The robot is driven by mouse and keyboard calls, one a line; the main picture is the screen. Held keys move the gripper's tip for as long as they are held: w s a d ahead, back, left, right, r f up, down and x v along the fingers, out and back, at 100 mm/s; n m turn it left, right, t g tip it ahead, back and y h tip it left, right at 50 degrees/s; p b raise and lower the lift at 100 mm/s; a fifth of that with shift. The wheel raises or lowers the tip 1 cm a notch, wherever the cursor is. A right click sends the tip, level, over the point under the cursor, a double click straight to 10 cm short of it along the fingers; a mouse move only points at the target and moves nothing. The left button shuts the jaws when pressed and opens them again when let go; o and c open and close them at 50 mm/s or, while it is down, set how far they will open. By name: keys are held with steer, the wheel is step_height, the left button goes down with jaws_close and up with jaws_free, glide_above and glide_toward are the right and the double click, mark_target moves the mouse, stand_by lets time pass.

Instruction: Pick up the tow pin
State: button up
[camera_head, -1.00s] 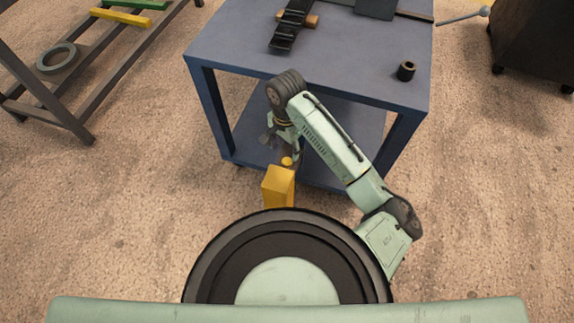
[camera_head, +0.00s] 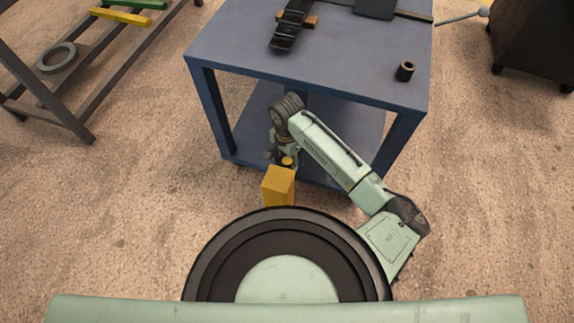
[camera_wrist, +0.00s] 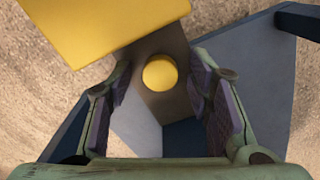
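A small round yellow knob (camera_wrist: 160,72), which looks like the top of the tow pin, shows in the middle of the wrist view. It also shows in the head view (camera_head: 287,161), close behind a yellow block. A brown surface lies below or behind it; the rest of the pin is hidden. My gripper (camera_wrist: 161,82) is open, with one finger left and one right of the knob and a gap on both sides. In the head view my gripper (camera_head: 279,152) is low at the knob, partly hidden by my own wrist.
The yellow block (camera_wrist: 105,25) stands close beside the knob. A blue table (camera_head: 340,60) with a lower shelf (camera_head: 345,125) rises just behind. A black bushing (camera_head: 405,71) and dark bar (camera_head: 290,25) lie on top. A rack (camera_head: 60,105) stands left.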

jaws_close()
stand_by(0.3)
steer(key=shift+r, duration=0.1)
step_height(320, 180, up, 18)
steer(key=p, duration=0.1)
stand_by(0.7)
steer(key=shift+c, duration=2.2)
jaws_free()
jaws_close()
